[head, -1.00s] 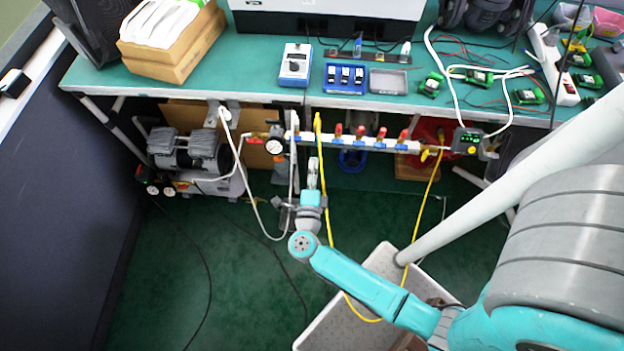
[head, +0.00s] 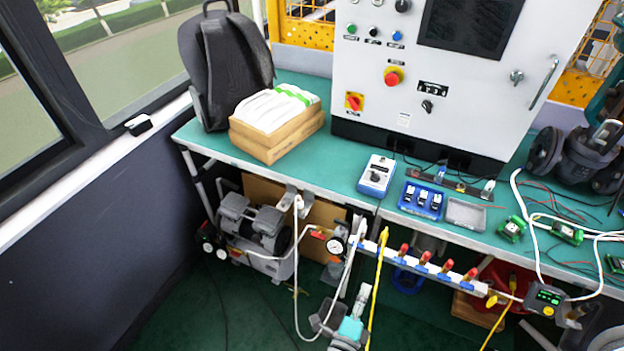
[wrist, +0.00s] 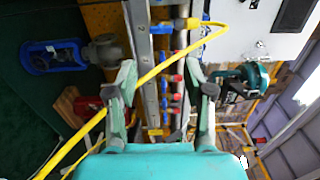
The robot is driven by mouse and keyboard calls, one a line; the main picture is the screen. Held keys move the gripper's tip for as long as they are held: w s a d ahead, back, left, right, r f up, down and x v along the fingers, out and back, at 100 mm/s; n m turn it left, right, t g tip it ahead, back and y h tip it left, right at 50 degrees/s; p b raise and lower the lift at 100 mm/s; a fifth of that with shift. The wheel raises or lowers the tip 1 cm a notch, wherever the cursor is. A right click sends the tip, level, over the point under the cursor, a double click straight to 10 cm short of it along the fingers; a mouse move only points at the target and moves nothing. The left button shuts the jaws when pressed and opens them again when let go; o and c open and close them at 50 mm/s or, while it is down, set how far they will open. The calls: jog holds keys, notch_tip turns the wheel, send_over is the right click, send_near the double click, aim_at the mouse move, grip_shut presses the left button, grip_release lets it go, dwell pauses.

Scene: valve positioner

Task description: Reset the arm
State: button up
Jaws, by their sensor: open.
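My gripper (wrist: 158,100) shows in the wrist view with its two fingers spread wide apart. No object is held between the fingertips. Beyond the fingers runs the metal manifold (wrist: 145,60) with blue and red valve handles. A yellow hose (wrist: 185,53) crosses the view and passes in front of or near the left finger; I cannot tell whether it touches. In the head view my gripper (head: 357,303) is low in the picture, below the manifold (head: 408,260) and beside the hanging yellow hose (head: 376,290). Its fingertips are small there.
The green workbench (head: 345,187) carries a grey control cabinet (head: 430,90), a blue-white device (head: 377,175), a blue tray (head: 421,200) and boxes (head: 277,125). A compressor (head: 250,225) stands beneath at the left. White and yellow hoses hang near the arm. Floor at lower left is open.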

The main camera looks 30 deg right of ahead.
jog(key=shift+s, duration=0.1)
jog(key=s+a+r+n+t+y, duration=0.1)
jog(key=s+a+r+n+y, duration=0.2)
jog(key=s+r+n, duration=0.3)
jog(key=s+a+r+n+t+y, duration=0.1)
jog(key=s+a+r+n+y, duration=0.3)
jog(key=s+n, duration=0.5)
jog(key=s+a+r+n+t+y, duration=0.1)
jog(key=s+a+r+n+y, duration=0.2)
jog(key=s+r+n+y, duration=0.4)
jog(key=s+r+n, duration=0.1)
jog(key=n, duration=0.5)
jog(key=shift+s+a+n+t, duration=0.25)
jog(key=shift+s+n+t, duration=0.05)
jog(key=shift+s+t, duration=0.1)
